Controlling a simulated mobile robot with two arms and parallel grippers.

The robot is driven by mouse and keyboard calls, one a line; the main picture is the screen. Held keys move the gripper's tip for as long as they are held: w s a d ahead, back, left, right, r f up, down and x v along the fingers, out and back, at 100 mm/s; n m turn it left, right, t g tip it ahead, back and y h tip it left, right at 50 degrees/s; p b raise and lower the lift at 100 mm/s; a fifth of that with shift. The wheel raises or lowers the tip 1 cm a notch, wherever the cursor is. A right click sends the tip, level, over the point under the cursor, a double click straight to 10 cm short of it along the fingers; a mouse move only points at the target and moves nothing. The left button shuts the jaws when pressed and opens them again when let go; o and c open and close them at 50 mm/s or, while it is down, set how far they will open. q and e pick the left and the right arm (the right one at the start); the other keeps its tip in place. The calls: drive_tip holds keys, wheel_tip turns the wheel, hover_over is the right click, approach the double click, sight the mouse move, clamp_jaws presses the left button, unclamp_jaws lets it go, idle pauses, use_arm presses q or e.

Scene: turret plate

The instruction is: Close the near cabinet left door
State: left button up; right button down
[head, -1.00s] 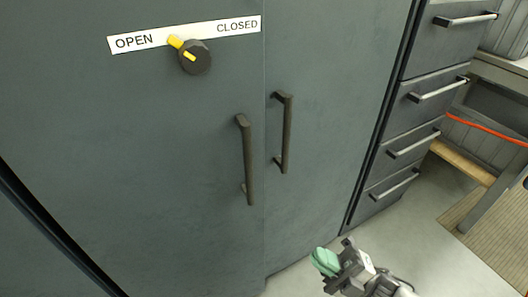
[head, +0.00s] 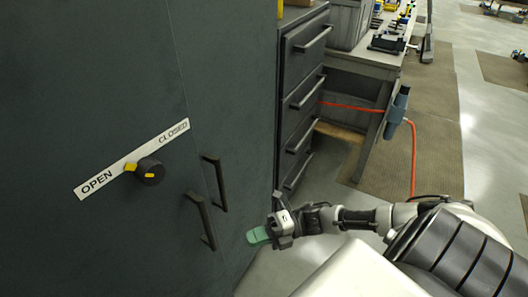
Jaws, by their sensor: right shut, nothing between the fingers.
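The dark grey near cabinet fills the left of the head view. Its left door (head: 90,90) bears a white OPEN/CLOSED label (head: 110,176), a black knob (head: 150,172) with yellow marks and a dark bar handle (head: 200,220). The right door (head: 235,80) has a similar handle (head: 214,182). Both doors look about flush at the seam, with no clear gap. The knob's yellow tab lies towards OPEN. My right gripper (head: 258,236), with green fingertips, is shut and empty, right of the handles and apart from them. My left gripper is out of view.
A drawer unit (head: 303,45) with bar handles stands right of the cabinet. Beyond it is a workbench (head: 375,62) with a red hose (head: 413,160) and a blue-grey tool (head: 397,108). Open floor and a brown mat (head: 435,140) lie to the right.

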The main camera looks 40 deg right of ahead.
drive_tip(key=w+a+p, duration=0.1)
drive_tip(key=w+a, duration=0.4)
drive_tip(key=shift+a+p, duration=0.4)
drive_tip(key=shift+w+d, duration=0.1)
